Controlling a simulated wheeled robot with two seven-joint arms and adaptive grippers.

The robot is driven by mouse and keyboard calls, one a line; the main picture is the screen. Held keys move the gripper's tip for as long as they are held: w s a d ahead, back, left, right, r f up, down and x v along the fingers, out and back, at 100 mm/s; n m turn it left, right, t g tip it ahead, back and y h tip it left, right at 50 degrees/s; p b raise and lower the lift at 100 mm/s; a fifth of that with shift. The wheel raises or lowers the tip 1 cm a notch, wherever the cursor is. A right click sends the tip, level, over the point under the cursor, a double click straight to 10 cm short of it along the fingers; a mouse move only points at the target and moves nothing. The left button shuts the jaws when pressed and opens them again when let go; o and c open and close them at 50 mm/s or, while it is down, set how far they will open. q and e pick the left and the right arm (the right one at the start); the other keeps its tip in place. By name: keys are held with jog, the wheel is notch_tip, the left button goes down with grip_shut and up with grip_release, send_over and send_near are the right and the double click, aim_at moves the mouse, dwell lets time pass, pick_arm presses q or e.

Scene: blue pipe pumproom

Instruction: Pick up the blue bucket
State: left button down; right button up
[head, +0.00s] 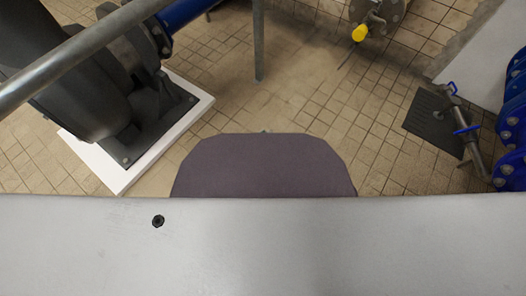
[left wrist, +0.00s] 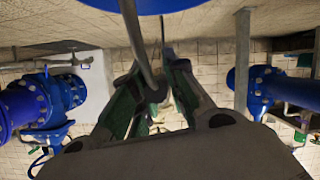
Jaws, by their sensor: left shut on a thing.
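In the left wrist view, a blue shape, seemingly the blue bucket (left wrist: 150,5), is cut off by the top edge. A grey metal handle (left wrist: 137,40) runs from it to my left gripper (left wrist: 157,92). The left gripper has green-padded fingers and is shut on this handle, which passes between the fingertips. Most of the bucket is out of the picture. Neither the bucket nor a gripper shows in the head view. My right gripper is in neither view.
In the head view, a dark pump (head: 95,95) stands on a white plinth (head: 193,113) at left, with a grey rail (head: 75,55) across it. Blue pipework (head: 512,120) and a dark floor plate (head: 433,124) are at right. The tiled floor (head: 300,95) between is mostly clear, apart from a grey post (head: 259,40).

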pick_arm(q)
jog(key=shift+r, duration=0.2)
jog(key=shift+r+p, duration=0.55)
jog(key=shift+r, duration=0.05)
notch_tip(320, 180, up, 3)
jog(key=shift+f+p, duration=0.1)
jog(key=shift+p, duration=0.95)
jog(key=shift+r+p, duration=1.65)
jog(key=shift+r, duration=1.15)
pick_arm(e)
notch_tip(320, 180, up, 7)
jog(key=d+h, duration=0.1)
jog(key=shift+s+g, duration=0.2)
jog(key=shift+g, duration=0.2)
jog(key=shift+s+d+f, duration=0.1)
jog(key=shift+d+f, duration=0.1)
